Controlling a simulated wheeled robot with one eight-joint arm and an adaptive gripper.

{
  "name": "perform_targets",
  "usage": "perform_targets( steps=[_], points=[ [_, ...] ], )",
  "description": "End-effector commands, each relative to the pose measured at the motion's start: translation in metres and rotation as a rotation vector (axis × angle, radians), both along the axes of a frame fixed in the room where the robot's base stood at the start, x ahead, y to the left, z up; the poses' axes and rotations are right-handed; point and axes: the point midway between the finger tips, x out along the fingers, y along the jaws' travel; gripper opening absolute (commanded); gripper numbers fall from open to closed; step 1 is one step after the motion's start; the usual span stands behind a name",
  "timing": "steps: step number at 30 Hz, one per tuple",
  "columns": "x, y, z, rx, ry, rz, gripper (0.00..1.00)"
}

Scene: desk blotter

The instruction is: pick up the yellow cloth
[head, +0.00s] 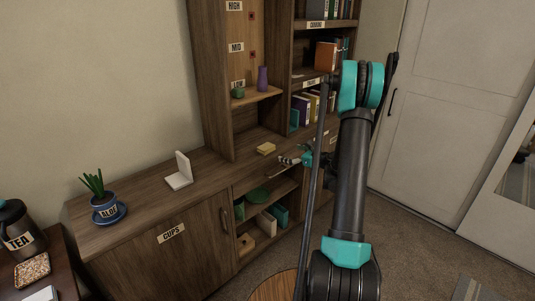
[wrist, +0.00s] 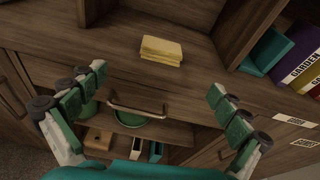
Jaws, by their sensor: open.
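The yellow cloth (wrist: 161,51) is a small folded stack lying on the brown wooden counter. In the head view the cloth (head: 266,148) lies near the counter's front edge, below the tall shelf unit. My gripper (wrist: 160,98) is open and empty, with its fingers wide apart. The cloth appears beyond the fingertips, between them in the picture, and nothing touches it. In the head view my gripper (head: 287,161) is small, just right of the cloth and in front of the counter; part of it is hidden by my arm.
A drawer handle (wrist: 138,109) and an open shelf with a green dish (wrist: 141,119) lie below the counter edge. Books (wrist: 290,62) stand at right. A white stand (head: 180,172) and an aloe pot (head: 106,207) are left on the counter. Counter around the cloth is clear.

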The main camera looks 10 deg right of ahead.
Motion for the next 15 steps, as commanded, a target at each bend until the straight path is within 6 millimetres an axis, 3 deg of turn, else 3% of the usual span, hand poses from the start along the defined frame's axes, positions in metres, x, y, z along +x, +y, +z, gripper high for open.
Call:
perform_targets(
  steps=[5,15],
  points=[
    [0.010,-0.007,-0.006,0.076,0.013,-0.025,1.00],
    [0.057,0.029,-0.018,0.076,0.014,-0.024,1.00]
  ],
)
